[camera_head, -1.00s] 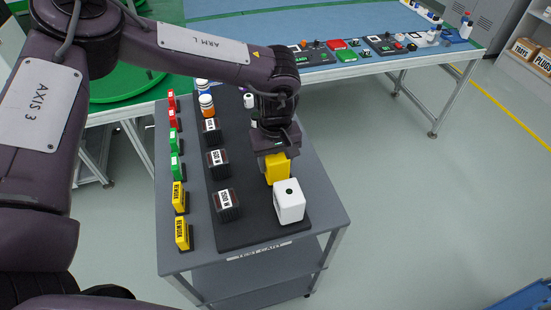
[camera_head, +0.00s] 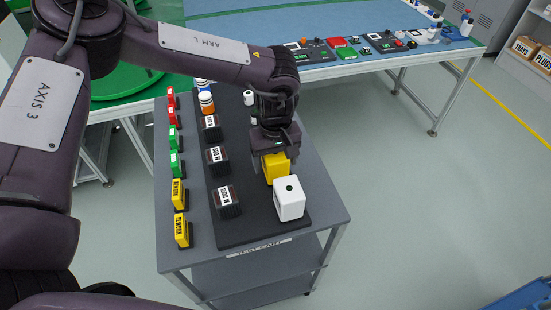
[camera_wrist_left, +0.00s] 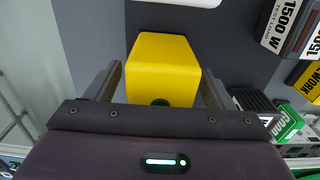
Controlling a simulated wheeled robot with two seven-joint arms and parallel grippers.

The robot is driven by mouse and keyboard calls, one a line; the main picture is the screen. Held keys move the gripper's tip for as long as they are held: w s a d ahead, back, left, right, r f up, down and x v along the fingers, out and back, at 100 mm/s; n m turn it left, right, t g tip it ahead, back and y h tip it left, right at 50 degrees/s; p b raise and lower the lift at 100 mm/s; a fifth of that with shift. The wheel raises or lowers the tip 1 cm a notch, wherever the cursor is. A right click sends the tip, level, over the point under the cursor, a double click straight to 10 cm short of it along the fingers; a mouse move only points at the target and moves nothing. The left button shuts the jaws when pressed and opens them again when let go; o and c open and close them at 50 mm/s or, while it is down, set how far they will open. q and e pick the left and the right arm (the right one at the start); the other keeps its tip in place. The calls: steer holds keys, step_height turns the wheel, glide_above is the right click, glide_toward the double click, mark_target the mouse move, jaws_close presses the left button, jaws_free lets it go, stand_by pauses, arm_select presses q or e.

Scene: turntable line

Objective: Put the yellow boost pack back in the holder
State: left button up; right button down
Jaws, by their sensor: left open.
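The yellow boost pack (camera_head: 275,168) is a yellow block standing on the dark board (camera_head: 262,222) on the test cart, just behind a white block. It also shows in the left wrist view (camera_wrist_left: 163,68). My left gripper (camera_head: 276,160) is directly over it, with its jaws open. In the left wrist view the gripper's fingers (camera_wrist_left: 160,85) stand on either side of the pack, with a narrow gap at each side. The pack's base is hidden, so I cannot tell how it is seated in a holder. My right gripper is not in view.
A white block (camera_head: 289,198) with a dark dot stands close in front. Dark 1500 W blocks (camera_head: 226,201) line the board to the left, and coloured tags (camera_head: 182,230) stand along the cart's left side. A long bench (camera_head: 350,50) lies behind. The floor to the right is clear.

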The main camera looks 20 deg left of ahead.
arm_select(q)
steer(key=shift+r, duration=0.25)
step_height(320, 180, up, 7)
steer(key=shift+r+b, duration=0.15)
steer(key=shift+b, duration=0.6)
